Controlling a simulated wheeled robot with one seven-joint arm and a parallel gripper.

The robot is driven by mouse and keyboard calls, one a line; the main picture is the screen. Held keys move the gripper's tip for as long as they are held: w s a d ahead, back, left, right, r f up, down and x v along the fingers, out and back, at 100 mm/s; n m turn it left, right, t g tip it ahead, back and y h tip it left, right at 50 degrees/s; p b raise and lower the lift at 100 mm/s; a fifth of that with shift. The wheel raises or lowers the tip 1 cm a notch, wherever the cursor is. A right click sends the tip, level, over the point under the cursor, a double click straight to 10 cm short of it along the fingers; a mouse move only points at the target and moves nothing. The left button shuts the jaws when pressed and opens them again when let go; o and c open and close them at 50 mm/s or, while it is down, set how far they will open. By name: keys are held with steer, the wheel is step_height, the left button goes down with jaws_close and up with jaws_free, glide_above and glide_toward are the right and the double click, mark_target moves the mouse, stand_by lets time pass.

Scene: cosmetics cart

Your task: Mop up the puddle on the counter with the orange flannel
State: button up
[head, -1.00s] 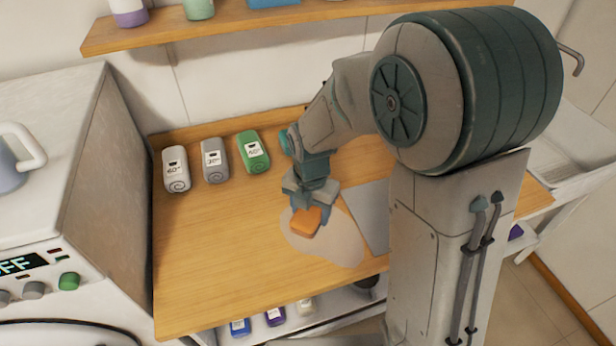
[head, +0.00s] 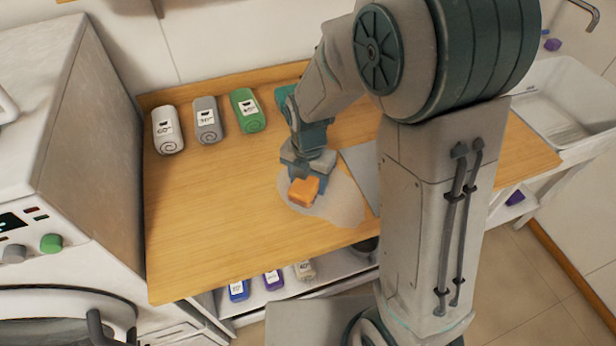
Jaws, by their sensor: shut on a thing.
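The orange flannel (head: 304,190) is a small folded block held in my gripper (head: 308,178), which is shut on it. The flannel is low over the left part of the puddle (head: 342,203); I cannot tell whether it touches the counter. The puddle is a pale, see-through patch on the wooden counter (head: 210,235), showing mostly to the right of and below the flannel. My gripper and arm hide its upper part.
Rolled white (head: 167,130), grey (head: 207,121) and green (head: 247,111) towels with labels lie along the counter's back. A grey flat panel (head: 362,172) lies right of the puddle. A washing machine (head: 60,180) stands left, a white sink (head: 560,105) right. The counter's left is clear.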

mark_target(331, 185)
steer(key=shift+f+b, duration=0.6)
stand_by(0.8)
